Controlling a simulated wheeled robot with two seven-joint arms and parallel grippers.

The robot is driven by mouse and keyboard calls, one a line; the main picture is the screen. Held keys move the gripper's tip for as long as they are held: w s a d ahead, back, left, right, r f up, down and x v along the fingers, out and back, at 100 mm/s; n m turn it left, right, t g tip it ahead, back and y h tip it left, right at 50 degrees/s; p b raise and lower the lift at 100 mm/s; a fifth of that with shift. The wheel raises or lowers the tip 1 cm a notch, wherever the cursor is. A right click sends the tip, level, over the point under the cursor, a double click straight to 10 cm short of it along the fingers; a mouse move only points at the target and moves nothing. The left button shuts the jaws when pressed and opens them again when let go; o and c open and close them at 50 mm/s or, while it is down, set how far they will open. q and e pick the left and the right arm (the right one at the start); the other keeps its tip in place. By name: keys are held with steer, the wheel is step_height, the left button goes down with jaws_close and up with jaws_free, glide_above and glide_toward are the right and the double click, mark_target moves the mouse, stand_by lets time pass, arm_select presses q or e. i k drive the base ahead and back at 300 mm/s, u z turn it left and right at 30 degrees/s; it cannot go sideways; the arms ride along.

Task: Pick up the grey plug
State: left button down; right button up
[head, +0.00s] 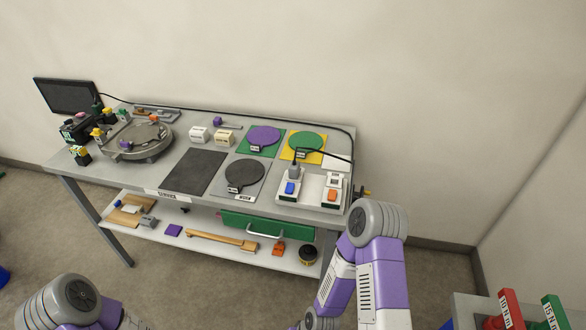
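The grey plug (294,171) stands upright at the back left of the white socket panel (311,199), on the right end of the workbench. A black cable leads from it toward the right. It appears seated in the panel, but its lower end is too small to see clearly. Parts of both my arms show at the bottom edge, one at the left and one right of centre. Neither gripper is in view, and nothing of mine touches the plug.
The workbench (201,173) carries round plates on coloured mats, a dark mat, a round fixture and a monitor (68,96). Blue and orange switches (290,188) sit in front of the plug. My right arm rises close to the bench's right front corner.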

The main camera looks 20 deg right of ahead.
mark_target(294, 167)
steer(key=z, duration=1.25)
steer(key=i, duration=0.7)
steer(key=u, duration=1.85)
